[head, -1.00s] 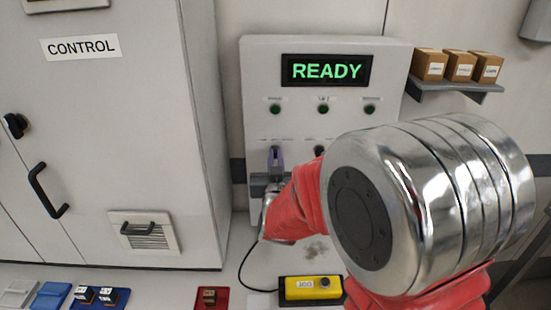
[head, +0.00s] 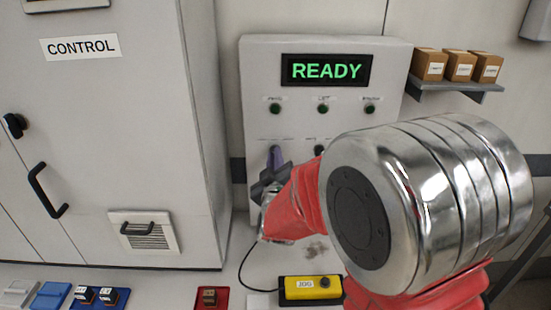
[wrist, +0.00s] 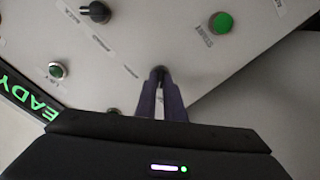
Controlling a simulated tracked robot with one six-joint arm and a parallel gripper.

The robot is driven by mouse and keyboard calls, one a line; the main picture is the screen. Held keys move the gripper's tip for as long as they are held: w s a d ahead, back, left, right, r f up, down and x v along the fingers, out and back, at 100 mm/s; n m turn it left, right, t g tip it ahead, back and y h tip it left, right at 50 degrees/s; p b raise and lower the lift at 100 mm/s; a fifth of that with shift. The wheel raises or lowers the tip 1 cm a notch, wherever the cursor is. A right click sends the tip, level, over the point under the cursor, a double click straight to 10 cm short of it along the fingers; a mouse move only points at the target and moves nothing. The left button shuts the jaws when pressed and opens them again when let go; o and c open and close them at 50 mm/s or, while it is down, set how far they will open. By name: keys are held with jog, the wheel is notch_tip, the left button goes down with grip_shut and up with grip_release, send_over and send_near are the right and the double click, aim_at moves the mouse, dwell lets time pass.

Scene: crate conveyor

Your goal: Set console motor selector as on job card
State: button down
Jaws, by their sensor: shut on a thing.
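The grey console (head: 400,60) stands against the wall, with a lit green READY display (head: 328,70) and a row of green buttons below it. My gripper (head: 276,157) is at the console's left selector, tilted in the head view. In the wrist view its two purple-grey fingers (wrist: 160,88) are closed on a dark selector knob (wrist: 158,72), which they mostly hide. Another black selector knob (wrist: 96,12) with small labels shows clear of the fingers. The labels are too blurred to read. I cannot make out a job card.
The CONTROL cabinet (head: 130,90) stands left of the console. A yellow JOG box (head: 310,289) with a cable lies on the bench below. Small trays with parts line the bench at left. A shelf (head: 455,88) with three brown boxes is at right. My red arm hides the console's lower right.

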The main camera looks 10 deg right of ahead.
jog(key=shift+a+f+n, duration=0.1)
jog(key=shift+n, duration=0.9)
jog(key=c, duration=1.9)
grip_release()
jog(key=shift+o, duration=0.2)
